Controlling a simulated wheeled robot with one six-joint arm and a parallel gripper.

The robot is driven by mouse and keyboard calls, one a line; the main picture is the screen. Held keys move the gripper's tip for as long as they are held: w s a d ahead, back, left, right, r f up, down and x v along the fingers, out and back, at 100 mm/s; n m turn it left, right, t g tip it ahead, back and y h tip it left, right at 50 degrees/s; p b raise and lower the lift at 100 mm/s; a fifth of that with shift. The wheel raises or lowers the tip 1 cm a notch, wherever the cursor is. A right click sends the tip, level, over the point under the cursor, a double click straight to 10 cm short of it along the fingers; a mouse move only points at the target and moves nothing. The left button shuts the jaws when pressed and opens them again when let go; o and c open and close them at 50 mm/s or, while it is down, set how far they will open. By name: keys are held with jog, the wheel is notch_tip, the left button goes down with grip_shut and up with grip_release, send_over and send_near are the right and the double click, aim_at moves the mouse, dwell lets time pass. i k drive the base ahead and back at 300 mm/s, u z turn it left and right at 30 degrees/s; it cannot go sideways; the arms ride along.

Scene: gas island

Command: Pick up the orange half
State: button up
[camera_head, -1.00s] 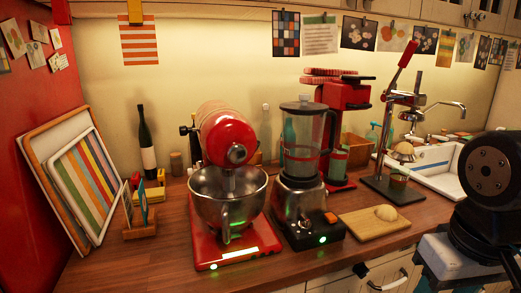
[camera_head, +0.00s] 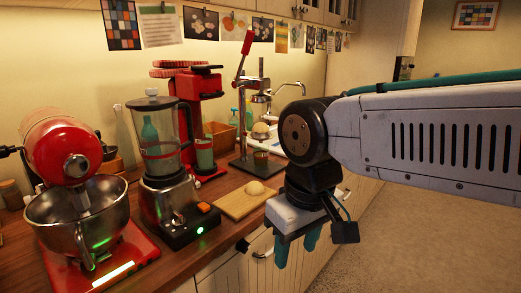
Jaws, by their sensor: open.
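The orange half (camera_head: 255,188) looks like a small pale dome, resting on a light wooden cutting board (camera_head: 236,205) near the counter's front edge. It appears flat side down and nothing covers it. My gripper (camera_head: 297,249) points down with its two teal fingers apart and nothing between them. In the picture it is to the right of the board and lower, apart from the orange half, and appears to be in front of the counter's edge.
A blender (camera_head: 160,150) and a red stand mixer (camera_head: 70,165) stand left of the board. Behind the board is a lever juicer (camera_head: 243,110) with a red handle. A sink with a tap (camera_head: 288,92) lies beyond. Open floor (camera_head: 400,250) is at the right.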

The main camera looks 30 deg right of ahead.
aim_at(259, 127)
jog(key=z, duration=1.3)
jog(key=i, duration=0.4)
jog(key=u, duration=1.15)
jog(key=i, duration=0.45)
jog(key=z, duration=0.05)
